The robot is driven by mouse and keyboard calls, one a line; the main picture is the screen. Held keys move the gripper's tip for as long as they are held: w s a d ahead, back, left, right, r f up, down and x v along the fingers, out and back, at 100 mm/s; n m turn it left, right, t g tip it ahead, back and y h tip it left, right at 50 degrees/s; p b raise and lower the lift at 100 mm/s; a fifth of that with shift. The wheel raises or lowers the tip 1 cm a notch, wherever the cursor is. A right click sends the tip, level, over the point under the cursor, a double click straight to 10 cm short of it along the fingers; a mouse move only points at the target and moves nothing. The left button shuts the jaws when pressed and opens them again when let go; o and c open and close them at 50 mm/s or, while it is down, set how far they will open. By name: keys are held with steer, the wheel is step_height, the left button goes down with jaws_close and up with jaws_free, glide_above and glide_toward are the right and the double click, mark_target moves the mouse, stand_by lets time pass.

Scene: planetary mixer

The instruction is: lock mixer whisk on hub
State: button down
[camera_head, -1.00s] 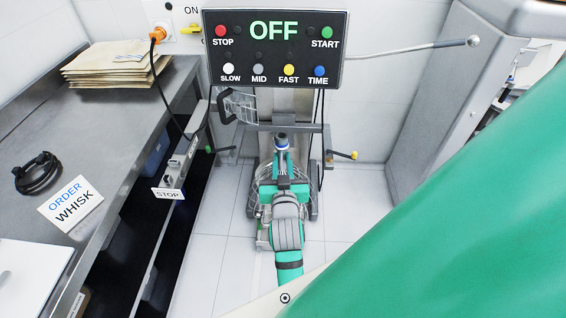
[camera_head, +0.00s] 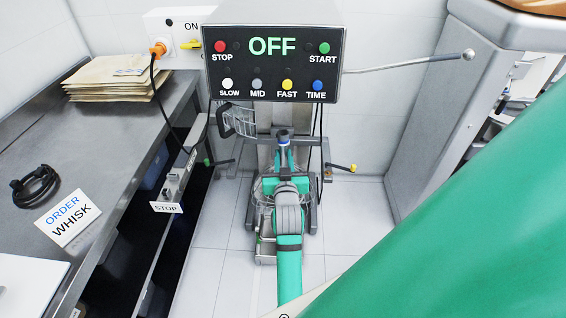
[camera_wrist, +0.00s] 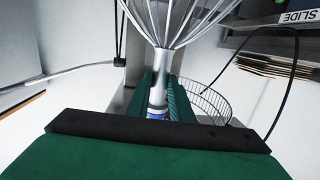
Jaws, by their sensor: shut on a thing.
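The whisk shows in the wrist view, with its wire loops (camera_wrist: 178,18) at the top and its bright metal shank (camera_wrist: 158,92) between my green fingers. My gripper (camera_wrist: 160,100) is shut on the shank, with a blue band just below. In the head view the whisk's dark top end with a blue band (camera_head: 283,142) stands up just beyond my gripper (camera_head: 285,163), below the mixer's control panel (camera_head: 274,62). The panel reads OFF. The hub is not clearly seen; the panel and my arm hide much of the mixer. Whether whisk and hub touch cannot be told.
A wire guard (camera_head: 238,121) hangs left of the mixer column. A yellow-tipped lever (camera_head: 345,168) is at right, and a long lever (camera_head: 420,62) reaches right. A steel bench (camera_head: 95,125) with an ORDER WHISK card (camera_head: 68,218) lines the left. A grey cabinet (camera_head: 432,120) stands right.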

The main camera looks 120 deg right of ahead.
steer(key=s+r+x, duration=0.1)
steer(key=x, duration=1.4)
steer(key=shift+r, duration=0.45)
stand_by(0.4)
steer(key=shift+s, duration=0.4)
steer(key=shift+w+d, duration=0.1)
steer(key=shift+w, duration=0.2)
steer(key=shift+s, duration=0.2)
stand_by(1.1)
steer(key=shift+r, duration=0.15)
stand_by(0.3)
steer(key=shift+s+r, duration=0.15)
steer(key=shift+r, duration=0.1)
